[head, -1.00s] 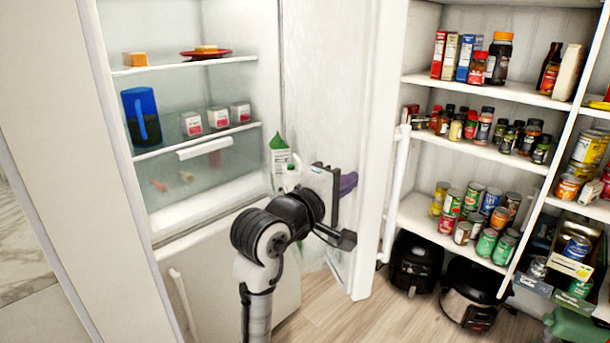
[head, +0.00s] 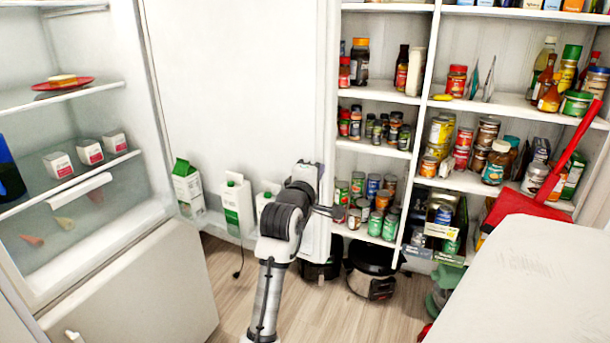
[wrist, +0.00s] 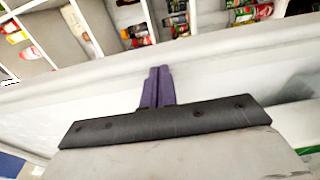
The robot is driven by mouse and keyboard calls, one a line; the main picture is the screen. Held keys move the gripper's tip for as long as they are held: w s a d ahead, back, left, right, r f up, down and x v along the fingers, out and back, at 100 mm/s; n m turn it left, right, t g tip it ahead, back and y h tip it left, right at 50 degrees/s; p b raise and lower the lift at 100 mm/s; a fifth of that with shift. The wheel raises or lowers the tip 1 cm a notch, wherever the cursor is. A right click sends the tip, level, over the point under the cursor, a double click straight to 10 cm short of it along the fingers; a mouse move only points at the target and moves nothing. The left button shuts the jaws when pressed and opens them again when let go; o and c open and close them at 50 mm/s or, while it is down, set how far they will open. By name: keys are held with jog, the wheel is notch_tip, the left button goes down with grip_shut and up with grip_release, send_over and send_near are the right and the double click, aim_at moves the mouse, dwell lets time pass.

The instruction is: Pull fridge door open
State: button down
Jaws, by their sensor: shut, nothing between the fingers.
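The fridge door (head: 235,80) is swung wide open in the head view, its inner side facing me. Milk cartons (head: 187,188) stand in its lower shelf. The fridge body (head: 60,130) is open on the left, its shelves exposed. My gripper is near the door's free edge, in front of the pantry shelves; its fingers are hidden in the head view. In the wrist view my gripper (wrist: 158,72) has its purple fingers together and empty, over a white surface that looks like the door. I cannot tell whether they touch it. The door handle is not visible now.
Pantry shelves (head: 386,97) with jars and cans stand right behind the door's edge. Black appliances (head: 371,272) sit on the floor below. A white surface (head: 530,290) fills the lower right, with a red dustpan-like object (head: 525,208) beside it. Wooden floor is clear in front.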

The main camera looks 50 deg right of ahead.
jog(key=shift+x, duration=0.8)
jog(key=shift+s, duration=0.1)
